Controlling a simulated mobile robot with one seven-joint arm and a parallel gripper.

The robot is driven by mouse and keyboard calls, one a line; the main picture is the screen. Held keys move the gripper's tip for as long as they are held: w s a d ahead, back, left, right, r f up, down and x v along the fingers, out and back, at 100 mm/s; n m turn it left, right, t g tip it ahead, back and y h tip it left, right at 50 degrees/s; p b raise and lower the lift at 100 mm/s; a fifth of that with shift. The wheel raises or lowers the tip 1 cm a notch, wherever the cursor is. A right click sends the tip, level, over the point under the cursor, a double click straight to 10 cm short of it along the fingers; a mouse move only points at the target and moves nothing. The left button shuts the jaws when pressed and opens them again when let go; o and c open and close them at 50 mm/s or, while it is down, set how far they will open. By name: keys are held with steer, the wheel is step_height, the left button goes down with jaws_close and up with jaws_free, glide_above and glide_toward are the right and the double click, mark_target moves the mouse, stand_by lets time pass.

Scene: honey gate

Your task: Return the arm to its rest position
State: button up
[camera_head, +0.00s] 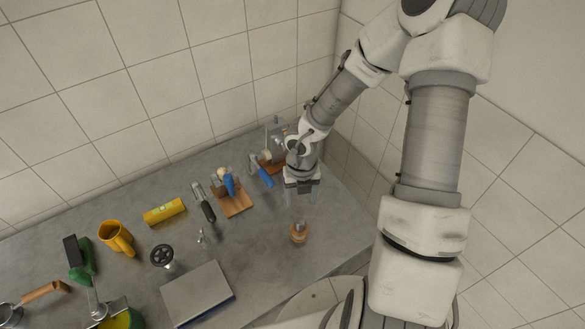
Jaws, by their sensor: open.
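My gripper (301,197) is open and points down over the right part of the grey counter (335,228). Nothing shows between its fingers. My arm reaches in from the upper right of the head view and bends down to the gripper. A small amber jar (299,233) stands on the counter just below the fingertips in the picture, apart from them. I cannot tell the exact height of the fingers above the counter.
A blue-handled tool (262,172) and a wooden block (237,203) with a blue item lie left of the gripper. A yellow cylinder (165,211), a yellow mug (115,237) and a grey flat box (197,294) are further left. Tiled walls (190,90) close off the back and right.

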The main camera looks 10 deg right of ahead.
steer(key=w+a+r+n+t+b, duration=0.2)
steer(key=w+r+n+t, duration=0.6)
steer(key=r+n, duration=0.55)
steer(key=a+r+n+y, duration=0.2)
steer(key=a+r+n, duration=0.1)
steer(key=r+n, duration=0.35)
steer(key=s+d+r+n+b, duration=0.1)
steer(key=s+r+n, duration=0.1)
steer(key=s+n, duration=0.3)
steer(key=s+d+r+n+g+h+b, duration=0.1)
steer(key=s+d+r+n, duration=0.1)
steer(key=s+n, duration=0.4)
steer(key=s+d+r+n+g+h+b, duration=0.1)
steer(key=s+r+n, duration=0.3)
steer(key=s, duration=0.7)
steer(key=shift+d+n, duration=0.55)
steer(key=shift+n, duration=0.45)
